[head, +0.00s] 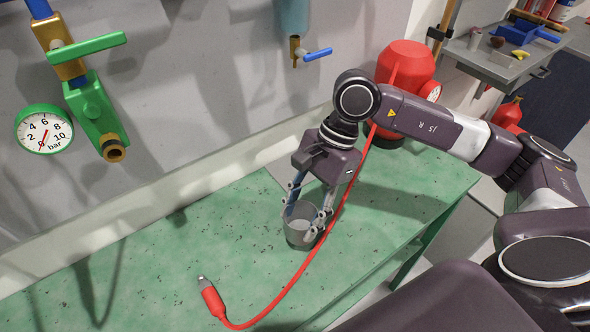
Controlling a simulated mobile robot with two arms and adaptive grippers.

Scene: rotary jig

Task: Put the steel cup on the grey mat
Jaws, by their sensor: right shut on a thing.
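A small grey steel cup (296,236) is at the green bench top, near the middle of the head view. My right gripper (308,214) reaches down from above and is shut on the cup, with its fingers at the rim. The fingers cover part of the cup's right side. I cannot tell whether the cup's base touches the bench. I cannot make out a grey mat in this view. My left gripper is not in view.
A red hose with a red end piece (214,302) curves across the green bench (150,270), passing close to the cup's right. A red tank (405,62) stands behind my arm. A gauge (44,129) and green valve are at left. The bench's left part is clear.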

